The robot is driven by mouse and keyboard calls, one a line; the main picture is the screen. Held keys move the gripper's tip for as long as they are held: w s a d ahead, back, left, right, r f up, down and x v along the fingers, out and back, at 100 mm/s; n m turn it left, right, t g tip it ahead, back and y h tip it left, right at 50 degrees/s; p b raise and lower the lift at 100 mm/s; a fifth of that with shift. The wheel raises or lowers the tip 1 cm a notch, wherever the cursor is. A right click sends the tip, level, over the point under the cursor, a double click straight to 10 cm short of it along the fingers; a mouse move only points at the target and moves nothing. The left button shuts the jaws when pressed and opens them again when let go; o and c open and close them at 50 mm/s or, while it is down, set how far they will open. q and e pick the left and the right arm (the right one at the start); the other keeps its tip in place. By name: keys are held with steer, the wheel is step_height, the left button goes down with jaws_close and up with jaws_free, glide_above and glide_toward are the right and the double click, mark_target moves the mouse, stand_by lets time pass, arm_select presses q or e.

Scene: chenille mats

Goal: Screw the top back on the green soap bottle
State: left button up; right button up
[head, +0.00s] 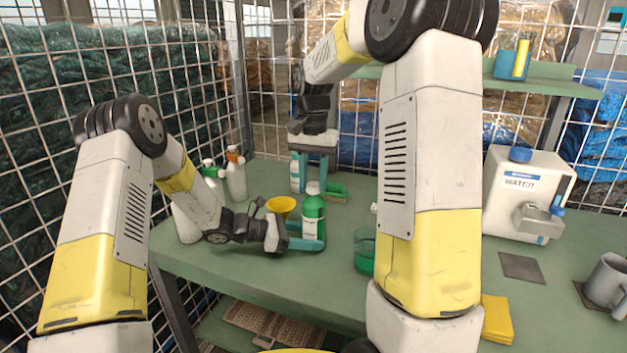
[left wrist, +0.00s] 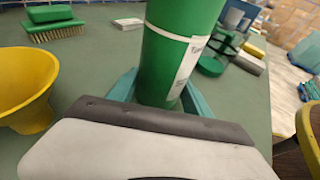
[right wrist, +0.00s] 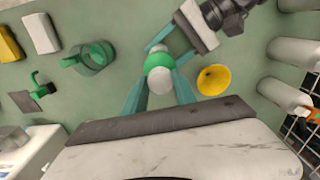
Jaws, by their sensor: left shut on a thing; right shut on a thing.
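The green soap bottle (head: 313,213) stands upright on the green table, its white label facing front; its body fills the middle of the left wrist view (left wrist: 172,55). My left gripper (head: 308,236) is shut around the bottle's lower body from the left. The white top (head: 313,187) is at the bottle's mouth, and from above it shows as a round white disc in the right wrist view (right wrist: 160,80). My right gripper (right wrist: 160,78) points down from above, its teal fingers shut on the top. I cannot tell how far the top is threaded on.
A yellow funnel (head: 280,206) stands close left of the bottle, a green brush (head: 335,191) behind it. A green mug (head: 364,253) is to the right. Spray bottles (head: 236,175) stand at left, a water jug (head: 527,195) at far right.

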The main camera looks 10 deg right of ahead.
steer(key=m, duration=0.7)
steer(key=shift+a+f, duration=0.1)
steer(key=m, duration=0.3)
steer(key=shift+m, duration=0.3)
steer(key=m, duration=0.3)
steer(key=shift+w+m, duration=0.1)
steer(key=shift+m, duration=0.3)
steer(key=o, duration=1.1)
